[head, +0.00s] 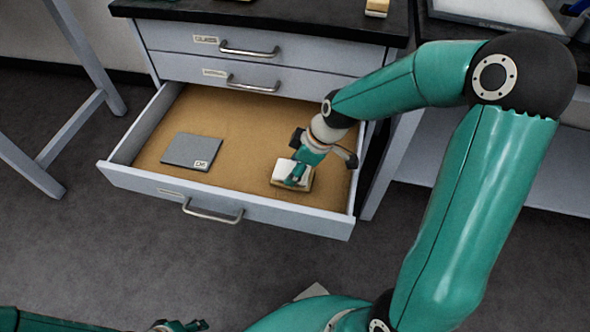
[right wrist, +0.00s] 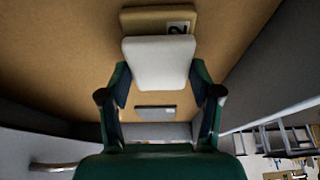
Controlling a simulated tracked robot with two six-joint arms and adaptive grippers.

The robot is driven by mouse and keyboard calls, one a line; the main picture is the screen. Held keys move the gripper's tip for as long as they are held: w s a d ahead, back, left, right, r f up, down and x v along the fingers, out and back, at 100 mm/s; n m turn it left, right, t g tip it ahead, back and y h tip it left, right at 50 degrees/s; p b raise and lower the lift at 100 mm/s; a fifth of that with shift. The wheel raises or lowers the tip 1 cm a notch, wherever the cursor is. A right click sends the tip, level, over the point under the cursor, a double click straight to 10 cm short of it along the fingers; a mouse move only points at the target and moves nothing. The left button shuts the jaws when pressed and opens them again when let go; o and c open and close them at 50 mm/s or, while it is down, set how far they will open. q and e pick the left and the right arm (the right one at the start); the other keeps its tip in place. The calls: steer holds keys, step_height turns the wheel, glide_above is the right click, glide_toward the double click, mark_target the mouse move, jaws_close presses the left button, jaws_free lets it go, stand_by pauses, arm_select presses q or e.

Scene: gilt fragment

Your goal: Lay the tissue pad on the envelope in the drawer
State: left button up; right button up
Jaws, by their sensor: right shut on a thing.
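The tissue pad (head: 282,171) is a white, thick square. My right gripper (head: 300,172) is shut on it over the right part of the open drawer (head: 130,178). In the right wrist view the pad (right wrist: 160,64) sits between both fingers (right wrist: 159,80). A tan labelled piece, apparently the envelope (right wrist: 145,20), lies on the drawer floor partly behind the pad; its tan edge (head: 290,187) also shows in the head view. I cannot tell whether pad and envelope touch. My left gripper (head: 180,325) is at the bottom edge, mostly cut off.
A flat grey piece (head: 192,151) with a white label lies in the drawer's left part. The drawer floor between it and the pad is clear. The drawer's front wall (head: 265,216) and sides surround them. Two shut drawers (head: 240,62) are above, under a black worktop (head: 270,20).

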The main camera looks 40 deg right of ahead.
steer(key=shift+f, duration=0.45)
steer(key=shift+r, duration=0.1)
steer(key=o, duration=0.8)
steer(key=p+v, duration=0.3)
steer(key=v, duration=0.9)
